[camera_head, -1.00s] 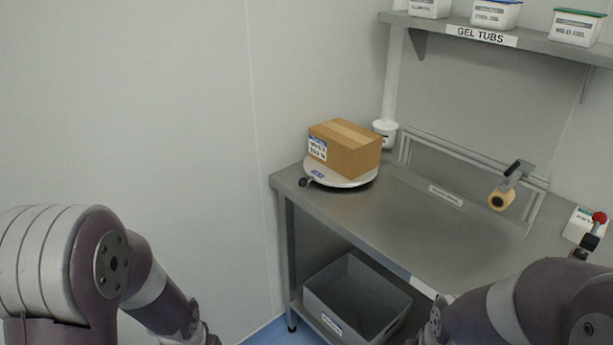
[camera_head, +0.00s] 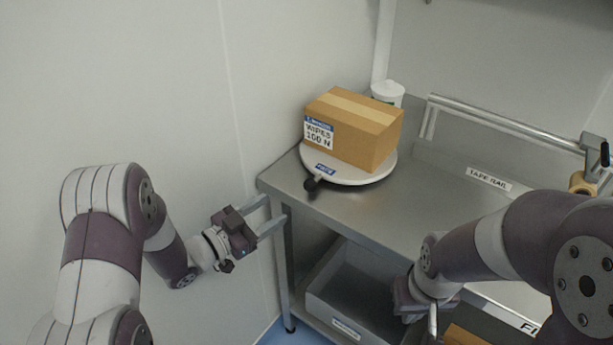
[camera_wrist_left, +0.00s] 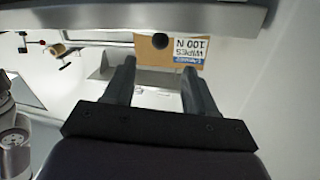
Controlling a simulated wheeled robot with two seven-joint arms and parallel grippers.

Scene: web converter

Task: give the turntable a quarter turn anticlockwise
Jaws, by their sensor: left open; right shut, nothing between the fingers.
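The turntable (camera_head: 345,176) is a pale round plate on the left end of the steel bench. A dark knob (camera_head: 312,184) sticks out from its front-left rim, beside a blue label. A cardboard box (camera_head: 370,148) marked WIPES stands on the plate. My left gripper (camera_head: 277,207) is open and empty, in front of the bench's left corner, below and left of the knob. In the left wrist view the box (camera_wrist_left: 185,48) and knob (camera_wrist_left: 160,40) show beyond the open fingers (camera_wrist_left: 157,72); the plate is mostly hidden by the bench edge. My right gripper (camera_head: 433,318) is shut and empty at the bench front.
A white tub (camera_head: 388,93) stands behind the box near an upright post. A tape rail (camera_head: 505,122) runs along the back. A grey bin (camera_head: 345,290) sits on the lower shelf. The left wall (camera_head: 130,90) is close to my left arm. The bench middle is clear.

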